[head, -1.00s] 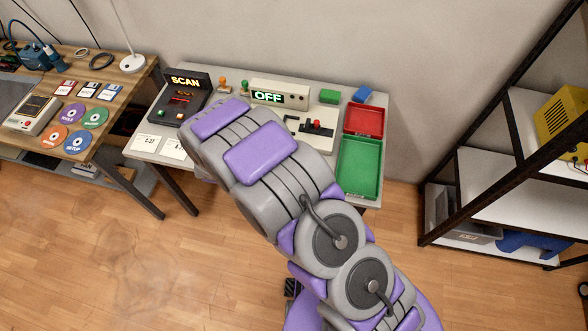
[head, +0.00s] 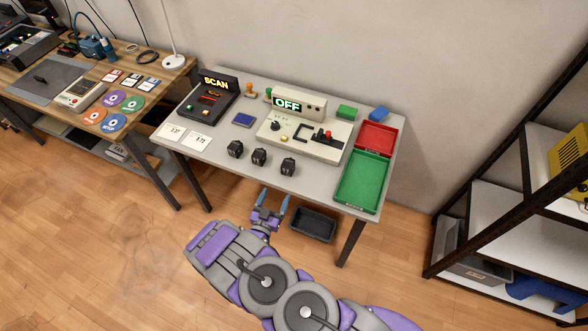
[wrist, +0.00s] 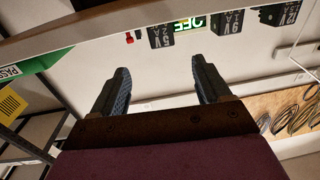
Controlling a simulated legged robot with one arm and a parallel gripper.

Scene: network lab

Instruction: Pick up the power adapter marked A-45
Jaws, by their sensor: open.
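Three small black power adapters stand in a row near the front edge of the grey table: left (head: 235,148), middle (head: 259,156) and right (head: 288,166). In the wrist view their white markings appear upside down on the left block (wrist: 161,36), middle block (wrist: 228,24) and right block (wrist: 290,12). The left block's marking seems to hold a 5, but I cannot firmly tell which adapter is A-45. My gripper (head: 273,205) is open and empty, in front of the table edge and apart from the adapters. Its spread fingers also show in the wrist view (wrist: 160,82).
The grey table (head: 222,165) also carries a SCAN device (head: 208,100), an OFF console (head: 300,135), a red tray (head: 377,136), a green tray (head: 362,183) and white cards (head: 183,134). A shelf (head: 480,230) stands right.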

